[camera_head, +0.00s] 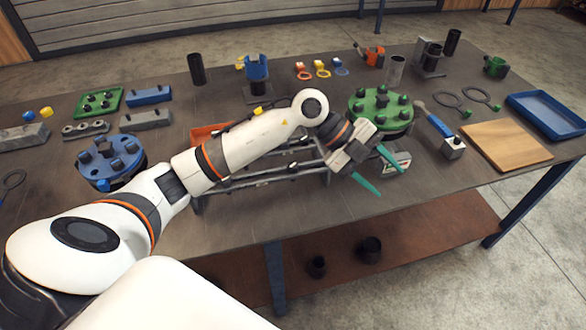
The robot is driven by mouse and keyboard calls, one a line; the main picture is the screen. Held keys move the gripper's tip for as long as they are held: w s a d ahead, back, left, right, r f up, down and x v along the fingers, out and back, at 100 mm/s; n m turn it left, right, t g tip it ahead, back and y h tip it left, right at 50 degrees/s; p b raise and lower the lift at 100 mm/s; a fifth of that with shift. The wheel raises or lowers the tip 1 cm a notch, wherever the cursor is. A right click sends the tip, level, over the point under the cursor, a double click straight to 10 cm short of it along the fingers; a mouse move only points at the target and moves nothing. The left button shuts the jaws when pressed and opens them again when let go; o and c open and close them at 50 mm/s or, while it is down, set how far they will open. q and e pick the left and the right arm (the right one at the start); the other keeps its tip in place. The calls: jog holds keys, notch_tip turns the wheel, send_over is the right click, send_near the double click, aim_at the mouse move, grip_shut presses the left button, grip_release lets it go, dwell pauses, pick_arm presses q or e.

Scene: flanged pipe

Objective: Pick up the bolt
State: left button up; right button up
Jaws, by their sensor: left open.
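A blue round flange (120,163) at the left, partly behind my arm, carries similar dark heads. A small green tray (118,97) at the back left holds several dark pieces that may be bolts. Which bolt is meant is unclear. My right gripper is not in view.
A hammer-like tool (436,125), a wooden board (506,147) and a blue tray (547,112) lie at the right. A metal rail frame (262,180) is partly hidden under my arm. Cups and coloured rings (322,72) stand along the back.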

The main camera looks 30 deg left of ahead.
pick_arm(q)
jog(key=w+a+f+n+y, duration=0.15)
jog(key=a+y, duration=0.45)
jog(key=a, duration=0.6)
notch_tip(320, 180, up, 2)
jog(key=n+g+y, duration=0.2)
jog(key=n+y, duration=0.2)
jog(key=y, duration=0.1)
send_over(294, 165)
jog(key=f, duration=0.1)
jog(key=f+p, duration=0.1)
jog(key=f, duration=0.1)
jog(key=f+p, duration=0.1)
jog(key=f, duration=0.1)
jog(key=shift+a+f, duration=0.25)
jog(key=shift+s+d+f+p, duration=0.15)
jog(key=shift+f+p, duration=0.25)
jog(key=shift+f, duration=0.2)
notch_tip(294, 165, down, 4)
jog(key=shift+d+r+p, duration=0.15)
jog(key=shift+p, duration=0.5)
jog(key=shift+f, duration=0.35)
jog(key=shift+c, duration=0.3)
jog(key=shift+r, duration=0.1)
grip_shut()
